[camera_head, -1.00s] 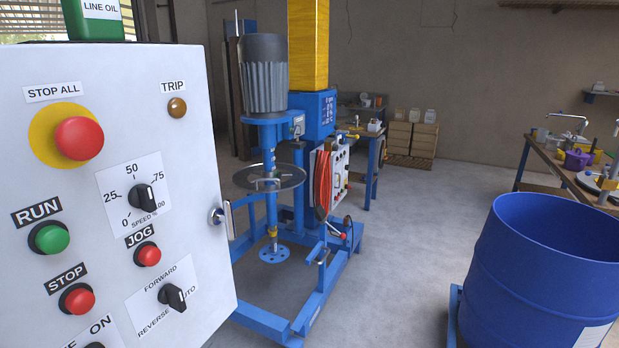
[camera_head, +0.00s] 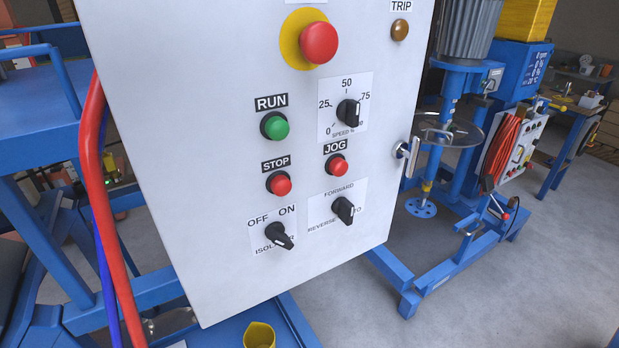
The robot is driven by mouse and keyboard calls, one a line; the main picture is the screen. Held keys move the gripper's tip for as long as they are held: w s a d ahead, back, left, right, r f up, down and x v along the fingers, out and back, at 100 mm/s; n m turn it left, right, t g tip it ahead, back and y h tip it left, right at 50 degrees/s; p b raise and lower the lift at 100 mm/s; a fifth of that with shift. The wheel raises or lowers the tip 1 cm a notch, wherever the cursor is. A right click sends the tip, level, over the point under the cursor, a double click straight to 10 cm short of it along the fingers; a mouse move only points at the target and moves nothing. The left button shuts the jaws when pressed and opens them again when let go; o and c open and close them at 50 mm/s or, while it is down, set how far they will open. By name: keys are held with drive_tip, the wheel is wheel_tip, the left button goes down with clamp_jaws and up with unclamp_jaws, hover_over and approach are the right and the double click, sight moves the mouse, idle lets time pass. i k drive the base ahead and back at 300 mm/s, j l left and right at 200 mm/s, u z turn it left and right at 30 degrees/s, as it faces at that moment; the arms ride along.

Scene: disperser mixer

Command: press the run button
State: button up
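The green run button (camera_head: 275,126) sits in a black collar on the white control panel (camera_head: 180,130), under a black RUN label, left of the middle of the head view. The red stop button (camera_head: 279,184) is below it, and the red jog button (camera_head: 337,165) is to its lower right. The black speed knob (camera_head: 348,112) is to its right. A large red stop-all button (camera_head: 318,43) on a yellow disc is above. My gripper is not in this view.
The blue disperser mixer (camera_head: 452,110) stands right of the panel on a blue floor frame. Red and blue hoses (camera_head: 95,170) hang along the panel's left edge. A panel door handle (camera_head: 408,155) juts out at the right. Grey floor (camera_head: 520,270) is clear at the lower right.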

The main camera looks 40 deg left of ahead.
sight(276, 128)
drive_tip(key=u, duration=1.6)
